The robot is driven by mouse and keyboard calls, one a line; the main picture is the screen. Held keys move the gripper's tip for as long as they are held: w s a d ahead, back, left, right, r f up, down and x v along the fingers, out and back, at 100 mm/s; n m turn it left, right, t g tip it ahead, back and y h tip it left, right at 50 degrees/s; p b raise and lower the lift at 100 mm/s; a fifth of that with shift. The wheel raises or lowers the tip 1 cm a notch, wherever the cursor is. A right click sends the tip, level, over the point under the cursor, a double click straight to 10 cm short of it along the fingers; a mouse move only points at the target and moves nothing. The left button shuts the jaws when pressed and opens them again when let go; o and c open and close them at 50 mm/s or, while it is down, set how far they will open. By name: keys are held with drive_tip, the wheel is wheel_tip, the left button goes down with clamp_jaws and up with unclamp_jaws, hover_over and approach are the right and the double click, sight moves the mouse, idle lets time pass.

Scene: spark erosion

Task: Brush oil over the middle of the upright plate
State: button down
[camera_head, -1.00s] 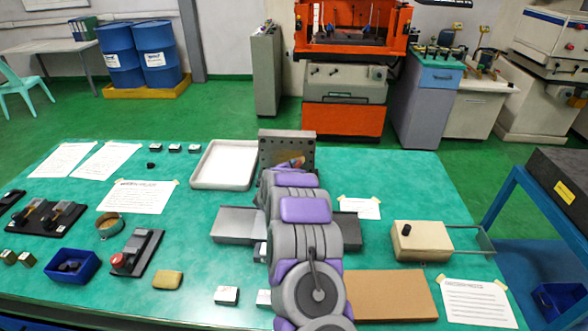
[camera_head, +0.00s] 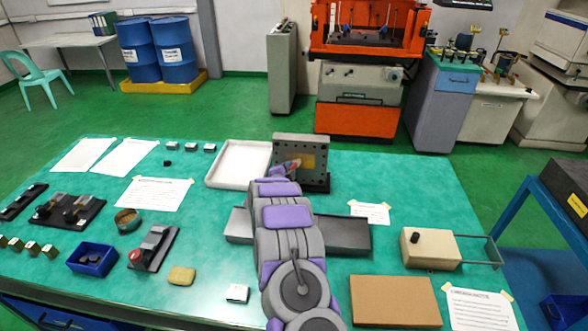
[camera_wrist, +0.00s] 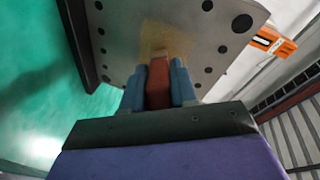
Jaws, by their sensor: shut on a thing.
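The upright grey plate (camera_head: 318,143), with a row of dark holes along its edges, stands at the back of the green table. An amber, oily-looking patch (camera_head: 308,161) covers part of its middle. The plate (camera_wrist: 200,62) also fills the top of the wrist view, where the patch (camera_wrist: 160,38) shows. My gripper (camera_head: 291,167) is in front of the plate. Its blue fingers are shut on a reddish-brown brush handle (camera_wrist: 158,86), which points at the patch. The brush's tip is at or very near the plate; contact is hard to tell.
A white tray (camera_head: 222,178) stands just left of the plate. A dark grey block (camera_head: 345,235) lies under and beside my arm. A beige box with a black knob (camera_head: 428,255) and a brown board (camera_head: 395,308) are at the right. A sponge (camera_head: 181,275) lies at the left.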

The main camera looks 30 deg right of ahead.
drive_tip(key=shift+w+a, duration=0.35)
drive_tip(key=shift+a, duration=0.15)
drive_tip(key=shift+w+a+r+p, duration=0.65)
drive_tip(key=shift+w+a+p, duration=0.45)
drive_tip(key=shift+a+p, duration=0.5)
drive_tip(key=shift+s+d+f+b, duration=0.1)
drive_tip(key=shift+s+d+b, duration=0.65)
drive_tip(key=shift+d, duration=0.3)
drive_tip(key=shift+s+d+f+b, duration=0.1)
drive_tip(key=shift+s+d+b, duration=0.6)
drive_tip(key=shift+d+b, duration=0.25)
drive_tip(key=shift+s+d+b, duration=0.7)
drive_tip(key=shift+d, duration=0.4)
drive_tip(key=shift+s+d+r+b, duration=0.1)
drive_tip(key=shift+s+d+b, duration=0.5)
drive_tip(key=shift+d, duration=0.35)
drive_tip(key=shift+s+d+r+b, duration=0.1)
drive_tip(key=shift+s+d+b, duration=0.45)
drive_tip(key=shift+d, duration=0.4)
drive_tip(key=shift+s, duration=0.2)
drive_tip(key=shift+s+a+f+b, duration=0.1)
drive_tip(key=shift+s+a+b, duration=0.1)
drive_tip(key=shift+s+a, duration=0.5)
drive_tip(key=shift+s+a+r+b, duration=0.1)
drive_tip(key=shift+s+a+b, duration=0.25)
drive_tip(key=shift+s, duration=0.5)
drive_tip(key=shift+s+a+f+b, duration=0.1)
drive_tip(key=shift+s+a, duration=0.5)
drive_tip(key=shift+s, duration=0.2)
